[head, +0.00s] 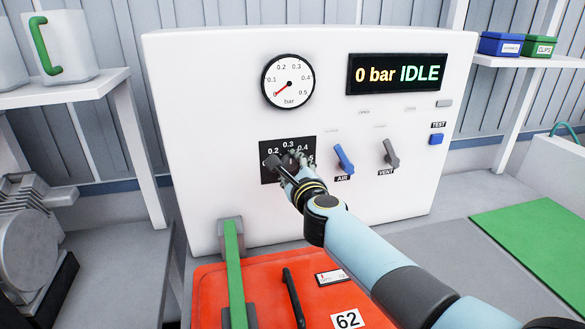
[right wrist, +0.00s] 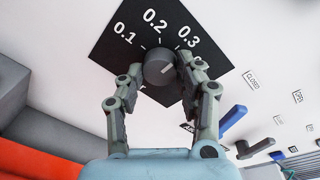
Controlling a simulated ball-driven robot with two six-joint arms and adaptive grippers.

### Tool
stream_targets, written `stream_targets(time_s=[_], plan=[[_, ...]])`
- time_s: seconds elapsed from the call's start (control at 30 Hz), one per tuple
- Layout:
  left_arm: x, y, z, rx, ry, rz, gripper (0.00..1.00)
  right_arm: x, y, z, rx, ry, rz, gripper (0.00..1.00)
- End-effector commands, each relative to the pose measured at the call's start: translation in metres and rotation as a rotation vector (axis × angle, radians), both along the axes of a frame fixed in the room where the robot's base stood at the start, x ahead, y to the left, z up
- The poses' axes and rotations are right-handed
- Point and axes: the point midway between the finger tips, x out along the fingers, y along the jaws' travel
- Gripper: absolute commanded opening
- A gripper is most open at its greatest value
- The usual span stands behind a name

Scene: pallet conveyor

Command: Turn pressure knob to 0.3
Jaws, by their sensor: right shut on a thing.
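The grey round pressure knob (right wrist: 158,67) sits on a black dial plate (right wrist: 122,55) marked 0.1, 0.2, 0.3 and more. My right gripper (right wrist: 160,80) has its fingers on both sides of the knob and is shut on it. The knob's pale line points to the upper right in the right wrist view; a finger hides the marks beyond 0.3, so its exact setting is unclear. In the head view the right gripper (head: 291,168) covers most of the knob. The gauge (head: 288,82) needle points at 0, and the display (head: 397,74) reads "0 bar IDLE". My left gripper is not in view.
The blue AIR lever (head: 343,158) and grey VENT lever (head: 390,153) are right of the knob, with the blue TEST button (head: 436,139) beyond. Below stands an orange case (head: 265,275) with a black handle and a green bar (head: 234,275). A green mat (head: 535,225) lies at right.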

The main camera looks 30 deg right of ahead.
Motion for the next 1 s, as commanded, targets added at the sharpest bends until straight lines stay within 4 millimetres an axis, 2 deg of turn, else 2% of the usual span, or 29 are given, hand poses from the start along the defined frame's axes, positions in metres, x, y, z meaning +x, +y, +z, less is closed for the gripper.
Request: stream_targets(time_s=[0.33,0.37,0.5,0.83,1.0], plan=[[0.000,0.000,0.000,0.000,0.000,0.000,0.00,-0.001,0.000,-0.002,0.001,0.003,0.000,0.03],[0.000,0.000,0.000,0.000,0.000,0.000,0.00,-0.001,0.000,-0.002,0.001,0.003,0.000,0.39],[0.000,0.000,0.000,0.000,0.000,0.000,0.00,-0.001,0.000,-0.001,0.001,0.002,0.001,0.58],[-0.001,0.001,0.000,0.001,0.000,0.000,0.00,-0.003,0.001,-0.001,0.000,0.001,0.000,0.58],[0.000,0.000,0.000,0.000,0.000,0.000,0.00,-0.028,0.007,0.001,0.002,0.001,0.000,0.58]])
